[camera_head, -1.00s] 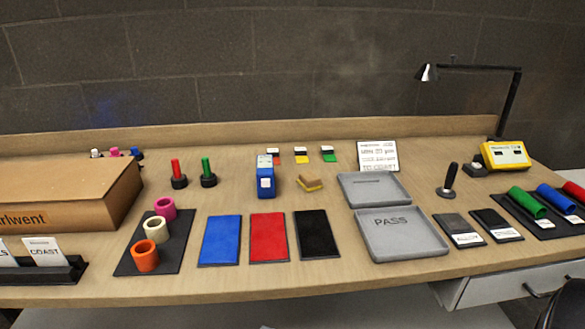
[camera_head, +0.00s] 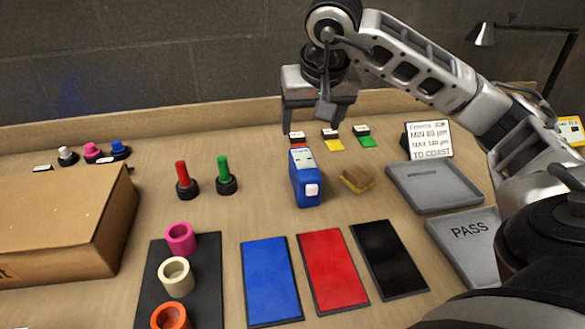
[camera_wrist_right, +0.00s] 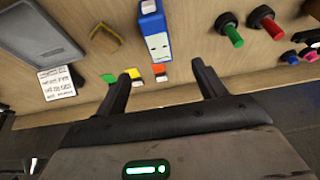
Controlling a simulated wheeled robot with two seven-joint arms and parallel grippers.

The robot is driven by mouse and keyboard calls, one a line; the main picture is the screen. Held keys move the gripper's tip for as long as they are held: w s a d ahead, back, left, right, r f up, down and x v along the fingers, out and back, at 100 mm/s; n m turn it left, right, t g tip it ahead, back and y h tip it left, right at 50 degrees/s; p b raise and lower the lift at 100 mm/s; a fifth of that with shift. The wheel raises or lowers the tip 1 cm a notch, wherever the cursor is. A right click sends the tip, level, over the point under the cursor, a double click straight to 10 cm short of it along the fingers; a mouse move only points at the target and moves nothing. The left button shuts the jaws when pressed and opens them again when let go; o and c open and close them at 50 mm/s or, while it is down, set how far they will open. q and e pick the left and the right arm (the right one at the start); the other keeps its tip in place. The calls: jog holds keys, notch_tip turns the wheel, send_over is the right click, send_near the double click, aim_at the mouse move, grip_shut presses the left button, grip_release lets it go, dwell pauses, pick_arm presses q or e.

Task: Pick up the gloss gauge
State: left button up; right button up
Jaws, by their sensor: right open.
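The gloss gauge appears to be the upright blue device (camera_head: 305,180) with a pale top face and a white square on its front, standing mid-table. It also shows at the top of the right wrist view (camera_wrist_right: 154,28). My right gripper (camera_head: 312,124) is open and empty, fingers pointing down, above and behind the blue device and apart from it. In the right wrist view the two fingertips (camera_wrist_right: 161,70) are spread, with the blue device beyond the gap between them. My left gripper is not in view.
Blue, red and black panels (camera_head: 334,268) lie in front. Grey trays (camera_head: 436,186) are right.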

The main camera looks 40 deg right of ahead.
send_near(305, 162)
jog(key=x, duration=0.5)
jog(key=p+x, duration=0.1)
jog(key=x, duration=0.5)
jog(key=shift+f, duration=0.1)
jog(key=shift+f, duration=0.2)
dwell(0.5)
jog(key=c, duration=1.3)
jog(key=shift+o, duration=0.2)
jog(key=shift+r, duration=0.1)
